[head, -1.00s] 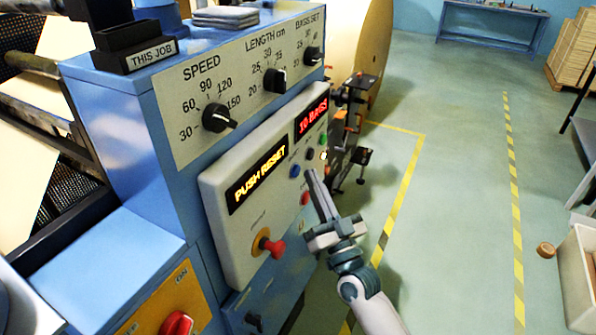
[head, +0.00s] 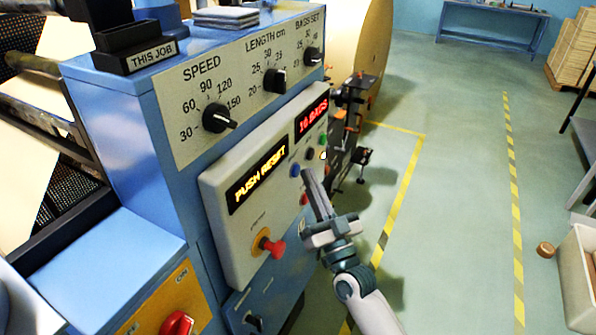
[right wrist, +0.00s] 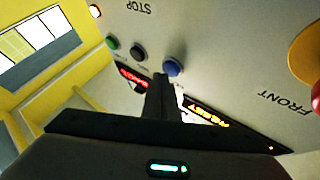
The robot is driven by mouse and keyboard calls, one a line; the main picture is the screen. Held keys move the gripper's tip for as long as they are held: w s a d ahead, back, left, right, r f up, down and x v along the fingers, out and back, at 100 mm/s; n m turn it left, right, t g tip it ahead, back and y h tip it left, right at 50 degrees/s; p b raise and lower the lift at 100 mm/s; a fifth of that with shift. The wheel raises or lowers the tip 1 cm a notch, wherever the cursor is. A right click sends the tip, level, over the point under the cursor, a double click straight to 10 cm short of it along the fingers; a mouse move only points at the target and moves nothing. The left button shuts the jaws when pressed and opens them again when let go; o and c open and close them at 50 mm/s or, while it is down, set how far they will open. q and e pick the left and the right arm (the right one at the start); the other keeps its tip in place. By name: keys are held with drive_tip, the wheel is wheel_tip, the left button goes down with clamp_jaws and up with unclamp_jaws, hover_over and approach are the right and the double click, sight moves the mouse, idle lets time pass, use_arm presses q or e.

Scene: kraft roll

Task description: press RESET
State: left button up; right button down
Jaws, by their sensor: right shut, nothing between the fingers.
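The grey control panel (head: 225,225) on the blue machine has an amber display (head: 258,178) reading PUSH RESET and a red display (head: 312,118) reading 10 BAGS. A blue button (head: 295,170) sits below the displays; its label is too small to read. It also shows in the right wrist view (right wrist: 172,68). My right gripper (head: 307,172) is shut and empty, its tips close beside the blue button. In the right wrist view the fingers (right wrist: 162,82) point at the panel just beside that button; I cannot tell whether they touch. My left gripper is out of view.
A dark button (head: 310,153), a green button (head: 322,139) and a red button (head: 304,199) are close by. A red mushroom knob (head: 273,247) on a yellow ring sticks out lower left. Speed, length and bag-set dials are above. Open floor lies to the right.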

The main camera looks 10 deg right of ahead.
drive_tip(key=shift+w+a, duration=0.25)
drive_tip(key=shift+a, duration=0.15)
idle(0.8)
drive_tip(key=shift+s+d, duration=0.1)
drive_tip(key=shift+d, duration=0.05)
drive_tip(key=shift+s+d, duration=0.4)
drive_tip(key=shift+d, duration=0.15)
idle(0.4)
drive_tip(key=s+d, duration=0.2)
drive_tip(key=d+p, duration=0.1)
drive_tip(key=d, duration=0.1)
drive_tip(key=shift+s+d, duration=0.1)
drive_tip(key=shift+s, duration=0.3)
drive_tip(key=shift+f, duration=0.1)
idle(0.6)
